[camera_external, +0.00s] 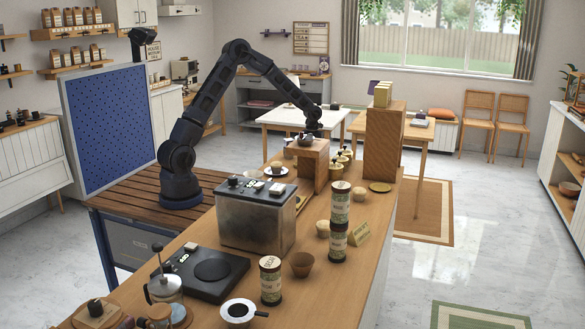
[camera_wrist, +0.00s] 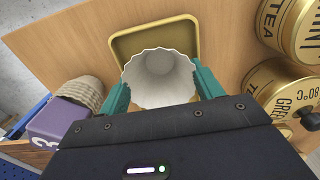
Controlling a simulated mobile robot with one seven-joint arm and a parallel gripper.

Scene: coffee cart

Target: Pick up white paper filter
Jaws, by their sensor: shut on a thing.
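The white paper filter (camera_wrist: 160,72) is a fluted, open-topped cup in the middle of the wrist view, its mouth toward the camera. The two green fingers of my gripper (camera_wrist: 161,88) are shut on it, one against each side. A mustard-yellow square tray (camera_wrist: 124,46) lies behind the filter, partly hidden by it. I cannot tell from the wrist view how far the filter is above the surface. In the external view my gripper (camera_external: 313,131) is at the far part of the wooden counter, by a wooden block stand (camera_external: 315,166); the filter cannot be made out there.
In the wrist view, yellow tea tins (camera_wrist: 283,88) stand close on the right. A purple box (camera_wrist: 60,122) and a ribbed brown cup (camera_wrist: 86,92) are on the left. In the external view a tall wooden block (camera_external: 383,145) stands right of my gripper, and a metal box (camera_external: 256,215) stands nearer.

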